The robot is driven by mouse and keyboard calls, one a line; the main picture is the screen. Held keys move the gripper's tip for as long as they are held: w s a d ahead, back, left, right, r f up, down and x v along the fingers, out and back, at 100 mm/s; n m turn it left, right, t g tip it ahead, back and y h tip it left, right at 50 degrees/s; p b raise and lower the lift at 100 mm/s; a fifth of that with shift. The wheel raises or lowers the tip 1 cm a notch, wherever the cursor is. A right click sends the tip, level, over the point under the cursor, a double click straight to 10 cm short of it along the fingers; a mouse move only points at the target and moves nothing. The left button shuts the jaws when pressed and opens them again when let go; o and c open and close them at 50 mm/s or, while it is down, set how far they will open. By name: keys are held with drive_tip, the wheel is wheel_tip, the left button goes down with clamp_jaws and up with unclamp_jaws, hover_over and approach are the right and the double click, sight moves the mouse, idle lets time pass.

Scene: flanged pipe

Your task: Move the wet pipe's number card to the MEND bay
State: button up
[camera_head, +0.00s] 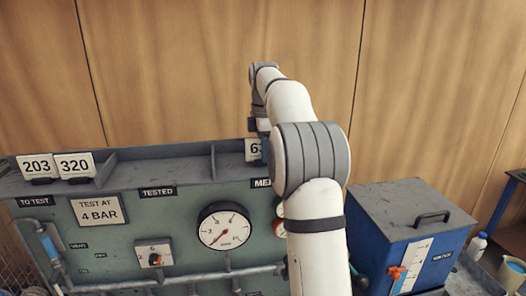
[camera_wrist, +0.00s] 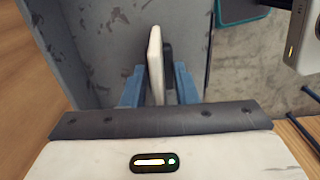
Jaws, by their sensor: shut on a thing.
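A white number card (camera_head: 253,150) starting with "63" stands upright at the MEND bay on top of the panel; my arm hides the rest of its number. In the wrist view the card (camera_wrist: 155,62) shows edge-on between the blue fingers of my gripper (camera_wrist: 158,82), which is shut on it. The MEND label (camera_head: 262,183) is partly covered by my arm. Whether the card rests on the bay floor cannot be told. Cards 203 (camera_head: 38,167) and 320 (camera_head: 75,166) stand in the TO TEST bay at the left.
The TESTED bay (camera_head: 160,172) looks empty between its dividers. Below are a "TEST AT 4 BAR" plate (camera_head: 98,210), a pressure gauge (camera_head: 224,227) and pipework. A blue tank (camera_head: 420,225) with a grey lid stands to the right. A wooden wall (camera_head: 200,70) rises behind.

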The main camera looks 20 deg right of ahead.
drive_tip(key=shift+f, duration=0.2)
drive_tip(key=shift+f, duration=0.15)
drive_tip(key=o, duration=1)
